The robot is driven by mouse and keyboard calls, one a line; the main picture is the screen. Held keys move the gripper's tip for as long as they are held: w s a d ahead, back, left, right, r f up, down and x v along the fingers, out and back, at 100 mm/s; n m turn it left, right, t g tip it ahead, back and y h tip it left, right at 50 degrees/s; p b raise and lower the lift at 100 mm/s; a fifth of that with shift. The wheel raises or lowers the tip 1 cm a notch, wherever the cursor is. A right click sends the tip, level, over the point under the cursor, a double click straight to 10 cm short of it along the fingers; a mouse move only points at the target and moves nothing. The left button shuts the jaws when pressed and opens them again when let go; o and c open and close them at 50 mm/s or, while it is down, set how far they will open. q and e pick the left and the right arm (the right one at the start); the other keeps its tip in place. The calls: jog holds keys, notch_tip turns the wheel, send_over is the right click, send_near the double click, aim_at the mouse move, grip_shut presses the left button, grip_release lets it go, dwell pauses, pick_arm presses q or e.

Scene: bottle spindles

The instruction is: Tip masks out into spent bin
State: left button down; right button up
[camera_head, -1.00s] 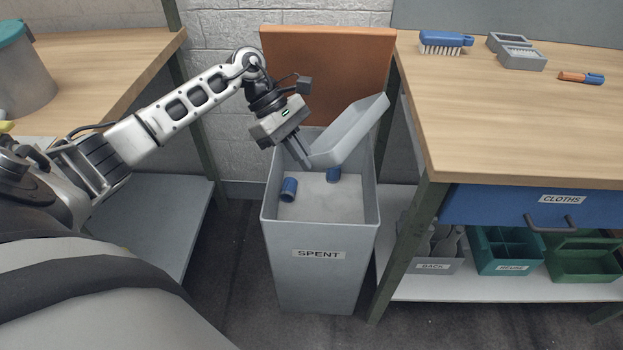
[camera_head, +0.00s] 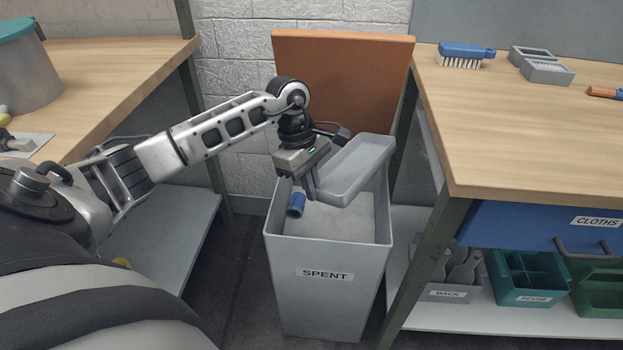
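The grey spent bin (camera_head: 325,300) stands open on the floor between the two benches, its label facing me. My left gripper (camera_head: 313,184) is over the bin mouth, shut on the near left edge of a grey tray (camera_head: 356,170). The tray is above the bin, nearly level with a slight tilt, and its visible inside looks empty. One blue mask (camera_head: 296,204), a small cylinder, shows inside the bin at the left, below the gripper. The tray hides part of the bin's inside. My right gripper is not in view.
An orange-brown panel (camera_head: 340,75) stands behind the bin. The right bench (camera_head: 510,130) holds a blue brush (camera_head: 462,55) and a grey slotted block (camera_head: 540,66). Under it are a grey crate (camera_head: 452,285) and a green crate (camera_head: 530,280). The left bench (camera_head: 110,75) holds a teal-rimmed bucket (camera_head: 25,70).

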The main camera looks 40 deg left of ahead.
pick_arm(q)
jog(key=shift+d+r+y+p, duration=0.1)
jog(key=shift+d+y+p, duration=0.15)
jog(key=shift+y, duration=0.35)
jog(key=shift+d+r+y+p, duration=0.1)
jog(key=shift+y+p, duration=0.2)
jog(key=shift+y, duration=0.3)
jog(key=shift+a+r+y+p, duration=0.15)
jog(key=shift+r+y+p, duration=0.15)
jog(key=shift+y, duration=0.1)
notch_tip(320, 180, up, 4)
jog(key=shift+f+p, duration=0.25)
jog(key=shift+p, duration=0.95)
notch_tip(320, 180, up, 2)
jog(key=shift+p, duration=0.7)
jog(key=shift+r, duration=0.25)
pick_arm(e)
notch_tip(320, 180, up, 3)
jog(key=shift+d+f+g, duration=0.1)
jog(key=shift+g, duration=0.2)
